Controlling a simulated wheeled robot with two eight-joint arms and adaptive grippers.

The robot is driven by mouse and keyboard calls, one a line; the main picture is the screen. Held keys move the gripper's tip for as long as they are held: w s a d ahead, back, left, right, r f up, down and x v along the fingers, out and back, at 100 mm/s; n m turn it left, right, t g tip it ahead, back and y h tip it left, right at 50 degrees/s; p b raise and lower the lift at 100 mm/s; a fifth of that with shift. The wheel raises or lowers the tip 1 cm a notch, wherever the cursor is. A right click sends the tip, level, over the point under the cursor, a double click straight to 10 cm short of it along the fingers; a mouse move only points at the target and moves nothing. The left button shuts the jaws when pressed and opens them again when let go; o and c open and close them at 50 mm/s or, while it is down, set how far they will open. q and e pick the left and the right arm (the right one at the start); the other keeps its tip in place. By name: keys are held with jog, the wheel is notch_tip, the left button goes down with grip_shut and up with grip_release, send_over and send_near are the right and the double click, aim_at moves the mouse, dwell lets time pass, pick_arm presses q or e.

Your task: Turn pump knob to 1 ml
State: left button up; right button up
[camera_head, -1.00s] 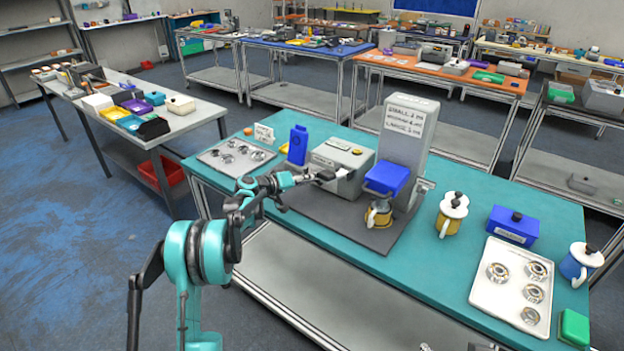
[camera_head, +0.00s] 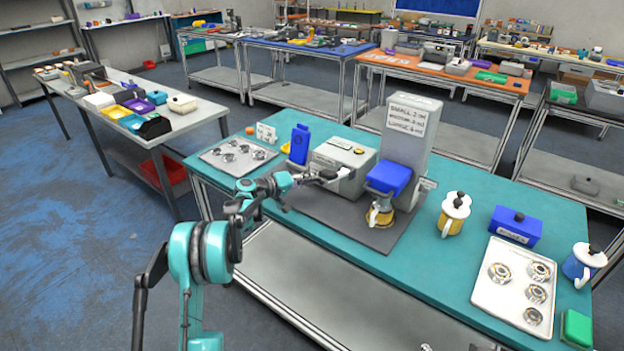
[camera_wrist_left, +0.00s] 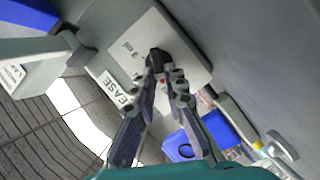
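The pump is the grey box (camera_head: 340,160) on a dark mat at the middle of the teal table, with a yellow button on top. In the left wrist view its pale front panel (camera_wrist_left: 190,42) carries a black knob (camera_wrist_left: 157,58), a small marking that seems to read "3 ml" and a label ending in "EASE". My left gripper (camera_head: 328,175) is at the box's front; its fingertips (camera_wrist_left: 165,76) are close together at the knob and appear closed around it. The knob's pointer setting cannot be read. No right gripper can be made out.
A tall grey machine (camera_head: 409,130) with a printed sign and a blue head (camera_head: 388,178) stands right of the box, a yellow mug (camera_head: 380,213) under it. A yellow pot, blue box and white burner tray (camera_head: 490,300) lie to the right.

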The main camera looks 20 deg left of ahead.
pick_arm(q)
jog(key=shift+o, duration=1.2)
jog(key=shift+w+d, duration=0.1)
jog(key=shift+d, duration=0.15)
jog(key=shift+a, duration=0.1)
jog(key=v, duration=1.2)
